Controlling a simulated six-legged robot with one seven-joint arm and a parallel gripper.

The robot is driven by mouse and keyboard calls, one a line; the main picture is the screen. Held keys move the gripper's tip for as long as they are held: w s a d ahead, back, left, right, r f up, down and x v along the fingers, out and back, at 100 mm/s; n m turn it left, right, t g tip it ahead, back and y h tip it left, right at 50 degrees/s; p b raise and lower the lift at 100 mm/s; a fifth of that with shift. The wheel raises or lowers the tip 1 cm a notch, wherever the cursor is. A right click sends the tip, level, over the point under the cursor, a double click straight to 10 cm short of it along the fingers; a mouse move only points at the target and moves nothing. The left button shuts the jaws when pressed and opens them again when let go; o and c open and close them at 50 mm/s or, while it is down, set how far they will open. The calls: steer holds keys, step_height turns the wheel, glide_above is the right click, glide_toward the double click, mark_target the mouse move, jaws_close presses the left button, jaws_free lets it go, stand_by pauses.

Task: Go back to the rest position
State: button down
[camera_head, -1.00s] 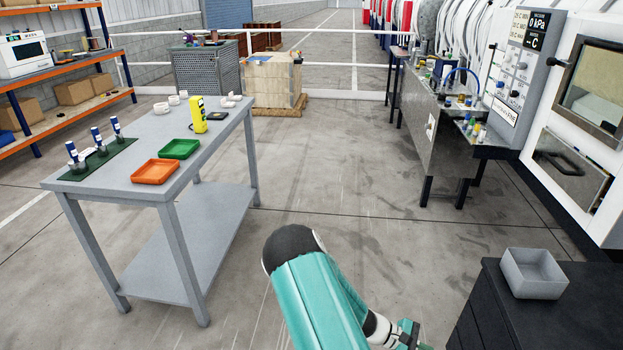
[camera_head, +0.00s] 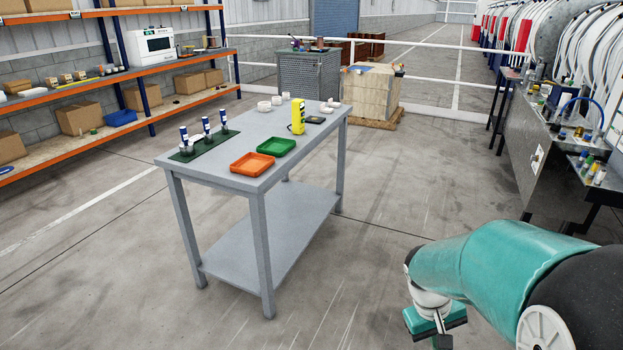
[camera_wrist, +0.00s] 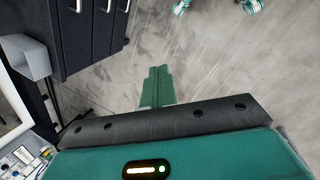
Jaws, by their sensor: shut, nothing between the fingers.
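My gripper (camera_head: 440,340) shows at the lower right of the head view, at the end of my teal arm, over the floor and well apart from the work table (camera_head: 222,178). In the wrist view my gripper's green fingers (camera_wrist: 158,84) lie together, shut and empty, with grey concrete floor beyond them. Nothing touches the fingers in that view.
A black drawer cabinet (camera_wrist: 95,28) and a grey bin (camera_wrist: 32,58) are at the upper left of the wrist view. A metal bench (camera_head: 543,140) stands at the right of the head view. Orange shelving (camera_head: 100,75) is at the left. Open floor surrounds the table.

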steer(key=s+a+r+t+y, duration=0.1)
steer(key=s+a+r+t, duration=0.2)
steer(key=a+r, duration=0.3)
steer(key=s+a+r+m+t+y, duration=0.1)
steer(key=s+a+r+t, duration=0.3)
steer(key=r, duration=0.6)
steer(key=shift+s+a+r+y, duration=0.4)
steer(key=shift+a+y, duration=0.2)
steer(key=shift+a, duration=0.4)
steer(key=shift+s, duration=0.1)
